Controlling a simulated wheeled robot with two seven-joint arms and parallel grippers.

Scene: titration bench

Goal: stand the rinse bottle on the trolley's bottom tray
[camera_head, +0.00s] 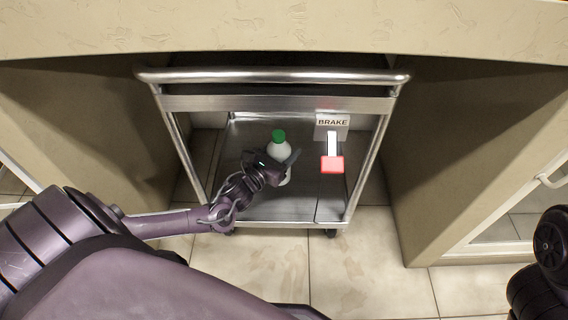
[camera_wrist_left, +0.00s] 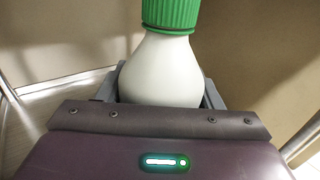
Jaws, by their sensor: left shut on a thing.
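The rinse bottle (camera_head: 279,149) is white with a green cap and is upright inside the trolley, over its bottom tray (camera_head: 310,196). My left gripper (camera_head: 284,168) is shut on the bottle's body. In the left wrist view the bottle (camera_wrist_left: 163,72) sits between the jaws, with its green cap above them. The bottle's base is mostly hidden by my gripper, so I cannot tell whether it touches the tray. No part of my right gripper's jaws shows.
The steel trolley's handle (camera_head: 270,76) and frame stand under a beige bench (camera_head: 280,28). A BRAKE label (camera_head: 332,121) and a red-ended lever (camera_head: 332,164) are at the trolley's right. The tray's right part looks clear. Tiled floor (camera_head: 365,265) lies in front.

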